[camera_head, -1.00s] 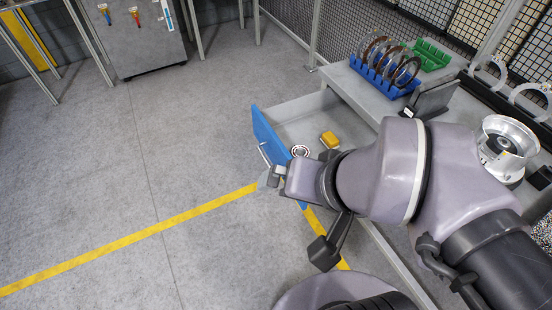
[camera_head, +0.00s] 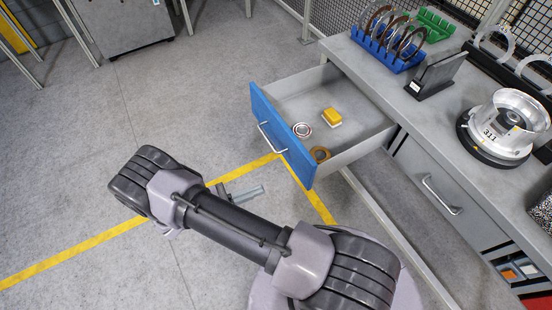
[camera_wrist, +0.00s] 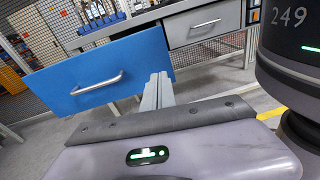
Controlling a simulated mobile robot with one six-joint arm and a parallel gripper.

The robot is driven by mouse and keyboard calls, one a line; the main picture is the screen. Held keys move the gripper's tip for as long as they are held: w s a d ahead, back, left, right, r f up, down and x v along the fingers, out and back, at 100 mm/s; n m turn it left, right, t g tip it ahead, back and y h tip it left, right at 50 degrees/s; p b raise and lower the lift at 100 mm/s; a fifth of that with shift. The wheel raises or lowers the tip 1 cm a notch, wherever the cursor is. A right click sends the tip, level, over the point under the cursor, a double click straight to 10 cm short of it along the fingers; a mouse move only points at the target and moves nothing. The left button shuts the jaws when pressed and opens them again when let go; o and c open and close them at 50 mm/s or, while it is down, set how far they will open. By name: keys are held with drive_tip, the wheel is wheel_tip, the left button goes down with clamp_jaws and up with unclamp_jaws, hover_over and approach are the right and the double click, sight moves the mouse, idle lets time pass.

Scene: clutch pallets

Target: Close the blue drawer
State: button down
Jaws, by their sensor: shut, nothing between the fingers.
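The blue drawer (camera_head: 281,136) stands pulled out from the grey workbench, its blue front facing left with a silver bar handle (camera_head: 271,139). Inside its grey tray lie a yellow block (camera_head: 331,117), a silver ring (camera_head: 302,130) and a brown ring (camera_head: 320,154). My gripper (camera_head: 256,190) is shut and empty, apart from the drawer, in front of the lower part of its front. In the wrist view the blue front (camera_wrist: 112,71) and its handle (camera_wrist: 97,84) show ahead, with my gripper's fingers (camera_wrist: 160,82) at the front's lower right.
The bench top (camera_head: 385,85) carries a blue rack (camera_head: 388,50) of rings, a green rack (camera_head: 436,25), a dark stand (camera_head: 435,75) and a silver hub (camera_head: 508,120). A closed grey drawer (camera_head: 425,180) is to the right. The floor (camera_head: 110,130) left of the drawer is clear.

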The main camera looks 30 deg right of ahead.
sight(303, 172)
drive_tip(key=shift+n+t+h, duration=0.4)
drive_tip(key=shift+n+t, duration=0.4)
drive_tip(key=d+f, duration=0.1)
drive_tip(key=d, duration=0.3)
drive_tip(key=d+b, duration=0.1)
drive_tip(key=d, duration=0.4)
drive_tip(key=d+f+b, duration=0.1)
drive_tip(key=d, duration=0.4)
drive_tip(key=shift+w+f, duration=0.1)
drive_tip(key=shift+f, duration=0.25)
drive_tip(key=shift+d, duration=0.2)
